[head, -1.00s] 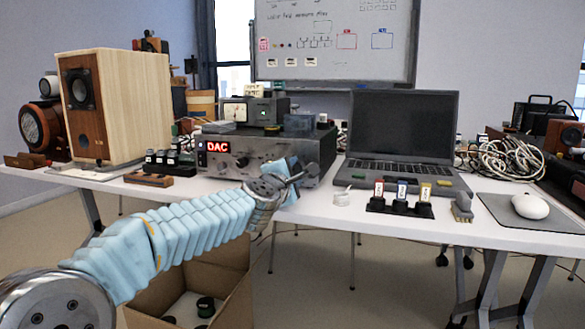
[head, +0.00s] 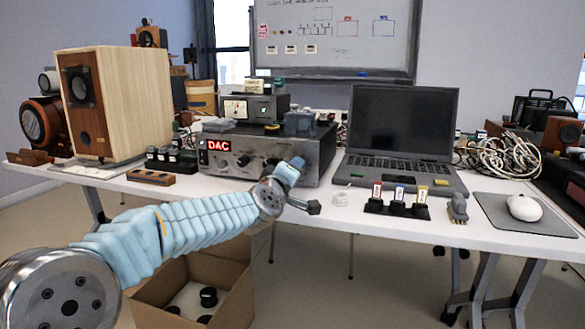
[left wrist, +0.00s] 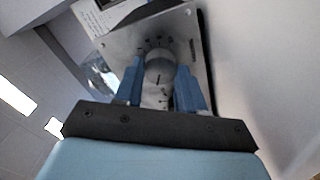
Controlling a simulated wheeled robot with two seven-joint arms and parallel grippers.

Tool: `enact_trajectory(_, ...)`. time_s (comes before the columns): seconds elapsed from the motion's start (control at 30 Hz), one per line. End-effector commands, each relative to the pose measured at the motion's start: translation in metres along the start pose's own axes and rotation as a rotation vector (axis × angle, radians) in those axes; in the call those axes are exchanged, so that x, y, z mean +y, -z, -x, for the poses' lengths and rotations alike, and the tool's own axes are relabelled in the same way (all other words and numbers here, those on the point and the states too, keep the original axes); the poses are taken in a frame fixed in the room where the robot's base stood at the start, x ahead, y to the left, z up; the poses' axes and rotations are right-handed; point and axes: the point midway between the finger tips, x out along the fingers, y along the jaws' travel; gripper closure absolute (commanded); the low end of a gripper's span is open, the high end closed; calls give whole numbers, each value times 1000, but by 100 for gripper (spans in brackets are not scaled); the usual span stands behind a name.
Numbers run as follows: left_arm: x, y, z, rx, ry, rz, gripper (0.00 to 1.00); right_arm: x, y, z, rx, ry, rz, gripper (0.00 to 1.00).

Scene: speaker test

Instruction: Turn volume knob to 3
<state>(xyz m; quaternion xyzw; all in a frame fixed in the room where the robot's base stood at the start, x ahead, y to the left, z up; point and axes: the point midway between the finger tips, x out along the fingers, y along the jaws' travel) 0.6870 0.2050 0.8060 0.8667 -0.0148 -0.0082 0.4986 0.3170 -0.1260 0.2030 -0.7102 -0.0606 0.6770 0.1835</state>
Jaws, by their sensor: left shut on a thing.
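The grey amplifier (head: 222,165) with a red lit "DAC" display (head: 219,145) stands on the table. My left gripper (head: 291,168) is at the right part of its front panel and hides the volume knob in the head view. In the left wrist view, the round grey knob (left wrist: 160,66) sits between the two blue fingers of my left gripper (left wrist: 160,78), which is shut on it. Small marks ring the knob on the panel, with a dark line on or near its lower face. The numbers are too small to read. My right gripper is not in view.
A laptop (head: 402,135) stands right of the amplifier, and a wooden speaker (head: 122,105) left of it. Small labelled switches (head: 397,207) and a white mouse (head: 524,207) lie to the right. A cardboard box (head: 237,285) is below the table.

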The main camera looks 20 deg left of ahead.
Motion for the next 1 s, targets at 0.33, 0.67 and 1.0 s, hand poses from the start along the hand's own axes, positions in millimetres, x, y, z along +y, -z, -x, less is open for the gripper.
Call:
enact_trajectory(0.33, -1, -2, 0, -5, 2, -95, 91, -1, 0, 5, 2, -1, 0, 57)
enact_trajectory(0.67, -2, -2, 0, -5, 3, -103, 91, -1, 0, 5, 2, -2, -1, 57)
enact_trajectory(1.0, -1, -1, 0, -3, 2, -102, 36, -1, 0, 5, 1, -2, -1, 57)
